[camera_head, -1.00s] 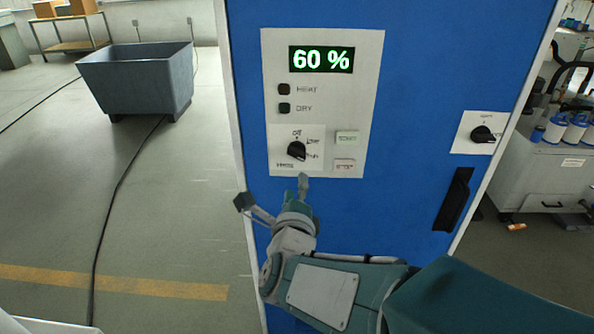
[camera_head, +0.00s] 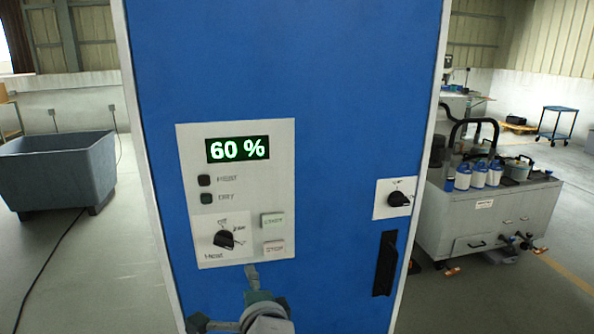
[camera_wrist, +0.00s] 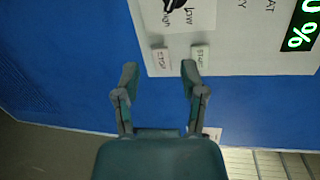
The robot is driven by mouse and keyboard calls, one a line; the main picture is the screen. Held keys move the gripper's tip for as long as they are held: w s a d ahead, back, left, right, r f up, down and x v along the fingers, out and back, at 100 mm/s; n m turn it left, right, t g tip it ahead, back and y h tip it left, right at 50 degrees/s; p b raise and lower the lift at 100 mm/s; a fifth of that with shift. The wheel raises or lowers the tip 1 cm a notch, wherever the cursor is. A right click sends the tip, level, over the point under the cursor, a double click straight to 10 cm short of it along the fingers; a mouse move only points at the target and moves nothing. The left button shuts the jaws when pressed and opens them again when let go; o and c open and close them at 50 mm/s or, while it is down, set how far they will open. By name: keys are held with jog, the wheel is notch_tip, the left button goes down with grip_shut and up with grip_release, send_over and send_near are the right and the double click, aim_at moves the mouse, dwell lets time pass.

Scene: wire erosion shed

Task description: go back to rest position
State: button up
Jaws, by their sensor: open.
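My gripper (camera_wrist: 160,72) is open and empty in the wrist view, its two fingers apart in front of the blue cabinet face. In the head view my gripper (camera_head: 224,299) is low in the picture, below the control panel (camera_head: 187,150) on the blue cabinet (camera_head: 340,90). The panel shows a green "60 %" display (camera_head: 238,149), two dark lamps marked HEAT and DRY, and a black knob (camera_head: 226,238). START (camera_head: 272,220) and STOP (camera_head: 274,246) buttons sit beside the knob. In the wrist view the fingertips point toward these buttons; any contact cannot be told.
A second black knob (camera_head: 399,198) and a black handle (camera_head: 385,264) are on the cabinet's right side. A grey bin (camera_head: 60,170) stands on the left floor. A grey machine (camera_head: 480,215) with several blue-white canisters stands right. Open floor lies left of the cabinet.

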jog(key=s+d+f+n+g+h, duration=0.1)
jog(key=s+d+n+g+h, duration=0.1)
jog(key=s+d+n, duration=0.3)
jog(key=s+d+f+n+g+h, duration=0.2)
jog(key=s+d+n+g, duration=0.2)
jog(key=d, duration=0.7)
jog(key=s+d+f+n+g+h, duration=0.1)
jog(key=s+d+n+g, duration=0.2)
jog(key=s+d+n, duration=0.3)
jog(key=s+d, duration=0.1)
jog(key=d, duration=0.1)
jog(key=shift+d+f+n+h, duration=0.25)
jog(key=shift+d+n+h, duration=0.05)
jog(key=shift+d+h, duration=0.1)
jog(key=shift+a, duration=0.1)
